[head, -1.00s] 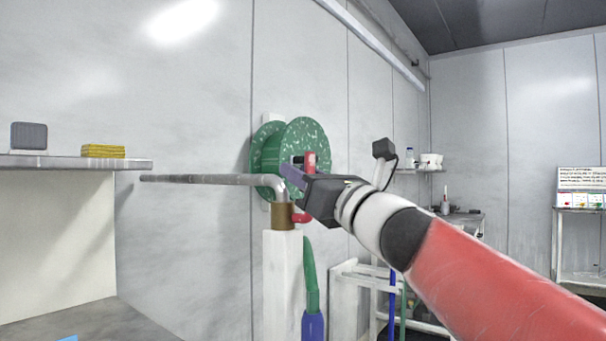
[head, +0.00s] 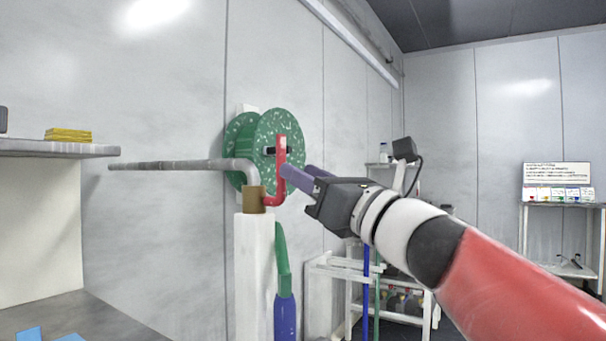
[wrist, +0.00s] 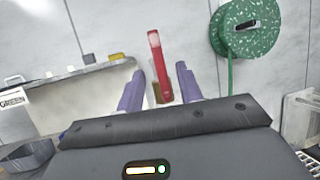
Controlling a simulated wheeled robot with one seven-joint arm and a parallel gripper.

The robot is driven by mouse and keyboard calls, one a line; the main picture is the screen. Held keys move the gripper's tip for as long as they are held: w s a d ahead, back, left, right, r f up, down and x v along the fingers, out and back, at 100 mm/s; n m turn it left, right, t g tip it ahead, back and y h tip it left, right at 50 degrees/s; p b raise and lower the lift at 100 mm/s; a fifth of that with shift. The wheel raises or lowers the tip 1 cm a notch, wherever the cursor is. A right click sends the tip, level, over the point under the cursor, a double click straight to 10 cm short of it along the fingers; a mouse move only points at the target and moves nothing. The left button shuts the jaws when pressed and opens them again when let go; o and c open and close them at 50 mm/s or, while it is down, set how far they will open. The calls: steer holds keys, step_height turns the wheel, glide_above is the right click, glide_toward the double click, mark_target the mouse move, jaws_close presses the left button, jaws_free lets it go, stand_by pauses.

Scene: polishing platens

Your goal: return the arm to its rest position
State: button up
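My gripper (head: 298,172) is open, with purple fingers, and points left at the end of my red and white arm in the head view. In the wrist view its fingers (wrist: 158,72) stand apart with nothing held. A red L-shaped lever (head: 281,150) rises upright from the brass valve (head: 254,201) on a grey pipe. The lever (wrist: 158,58) shows between the fingers in the wrist view, with a gap on both sides. In the head view the fingertips overlap the lever's edge; I cannot tell the exact distance.
A green hose reel (head: 288,120) hangs on the wall behind the lever. The grey pipe (head: 170,165) runs left toward a shelf (head: 50,149) bearing a yellow block (head: 68,134). A white post (head: 253,270) stands under the valve. A white rack (head: 345,268) stands below my arm.

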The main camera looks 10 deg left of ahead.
steer(key=shift+f, duration=0.1)
stand_by(0.3)
steer(key=s+d+f+n+g+h, duration=0.25)
steer(key=f+n+h, duration=0.3)
steer(key=f, duration=0.65)
steer(key=s+d+f+n+g+h, duration=0.2)
steer(key=s+d+f+n+h, duration=0.15)
steer(key=f+n, duration=0.6)
steer(key=s+d+f+n+g+h, duration=0.1)
steer(key=s+d+f+n+h, duration=0.3)
steer(key=d+f, duration=0.4)
steer(key=s+d+f+n+g+h, duration=0.1)
steer(key=s+d+f+n+h, duration=0.4)
steer(key=f, duration=1)
steer(key=s+d+n, duration=0.1)
steer(key=s+d, duration=0.1)
steer(key=d, duration=0.1)
steer(key=shift+s+d+h, duration=0.2)
steer(key=shift+d+h, duration=0.1)
steer(key=shift+g, duration=0.25)
